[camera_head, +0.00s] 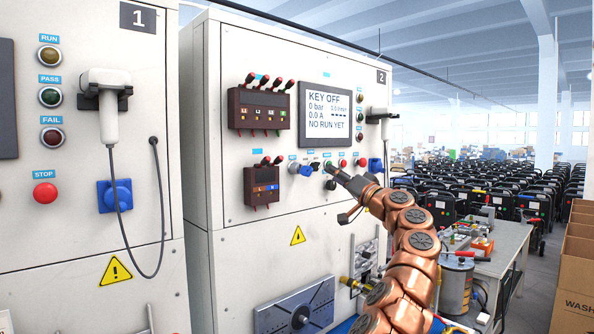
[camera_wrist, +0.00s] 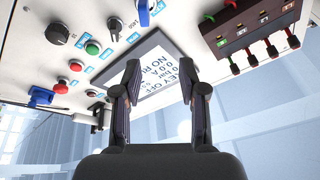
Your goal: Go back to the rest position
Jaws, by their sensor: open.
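My copper-coloured arm reaches up from the bottom of the head view to the white test cabinet marked 2 (camera_head: 235,60). My gripper (camera_head: 336,174) is at the row of knobs and buttons under the cabinet's display (camera_head: 325,103). Its fingertips are small and partly lost against the panel, so I cannot tell whether they touch it. In the wrist view my gripper (camera_wrist: 166,76) is open, with nothing held between its dark fingers. The display (camera_wrist: 150,68), reading KEY OFF, shows behind and between the fingers.
Cabinet 1 (camera_head: 75,205) stands at left with a hanging cable. A workbench (camera_head: 505,240) with tools and a metal canister (camera_head: 456,285) are right of my arm. Cardboard boxes (camera_head: 577,260) stand at far right. Open air lies between bench and boxes.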

